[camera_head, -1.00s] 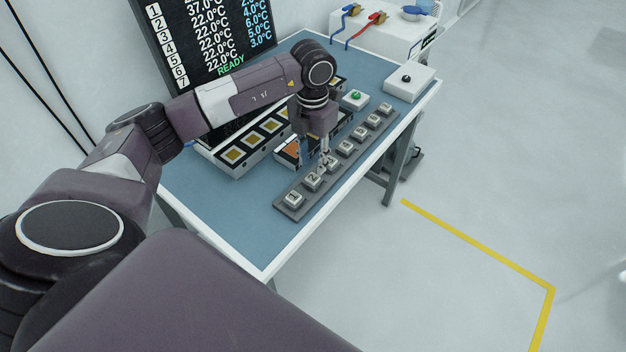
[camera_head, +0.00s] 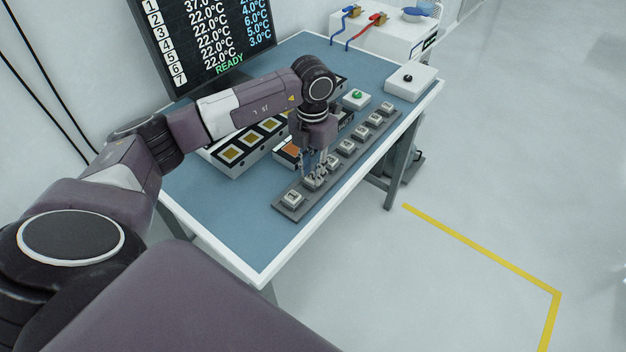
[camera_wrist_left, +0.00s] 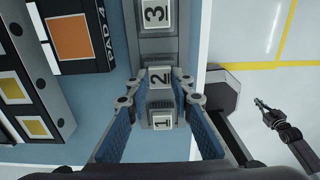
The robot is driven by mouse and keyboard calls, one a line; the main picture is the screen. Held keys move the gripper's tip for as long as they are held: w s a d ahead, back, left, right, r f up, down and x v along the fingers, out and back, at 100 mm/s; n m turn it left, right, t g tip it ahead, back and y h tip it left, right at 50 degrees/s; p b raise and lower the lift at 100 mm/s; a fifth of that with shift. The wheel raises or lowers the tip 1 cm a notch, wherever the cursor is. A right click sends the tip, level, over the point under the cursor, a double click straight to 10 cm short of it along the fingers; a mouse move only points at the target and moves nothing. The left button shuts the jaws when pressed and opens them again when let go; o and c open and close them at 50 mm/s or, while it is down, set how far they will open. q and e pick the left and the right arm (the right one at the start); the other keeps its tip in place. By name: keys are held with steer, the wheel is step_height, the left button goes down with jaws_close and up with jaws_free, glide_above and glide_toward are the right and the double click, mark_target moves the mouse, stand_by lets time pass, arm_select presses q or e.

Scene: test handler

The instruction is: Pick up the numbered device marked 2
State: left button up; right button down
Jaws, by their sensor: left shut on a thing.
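The device marked 2 (camera_wrist_left: 159,78) is a small light block with a black numeral, in the dark grey strip rack (camera_head: 291,216) on the blue table. My left gripper (camera_head: 315,179) points down over it. In the left wrist view its fingertips (camera_wrist_left: 160,74) are on either side of the device and closed on it. The device still appears at its place in the rack; I cannot tell any lift. The fingers partly hide it in the head view. My right gripper (camera_wrist_left: 263,104) seems to show small at the right of the wrist view, its fingers too small to judge.
Device 1 (camera_head: 291,198) and device 3 (camera_wrist_left: 155,13) flank it closely in the row. Black-and-white trays with coloured pads (camera_head: 236,152) stand behind the rack. A box with a green button (camera_head: 356,97) and the screen (camera_head: 200,40) stand farther back.

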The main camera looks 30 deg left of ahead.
mark_target(313, 177)
arm_select(q)
steer(key=shift+r+p, duration=1.65)
steer(key=shift+r, duration=0.9)
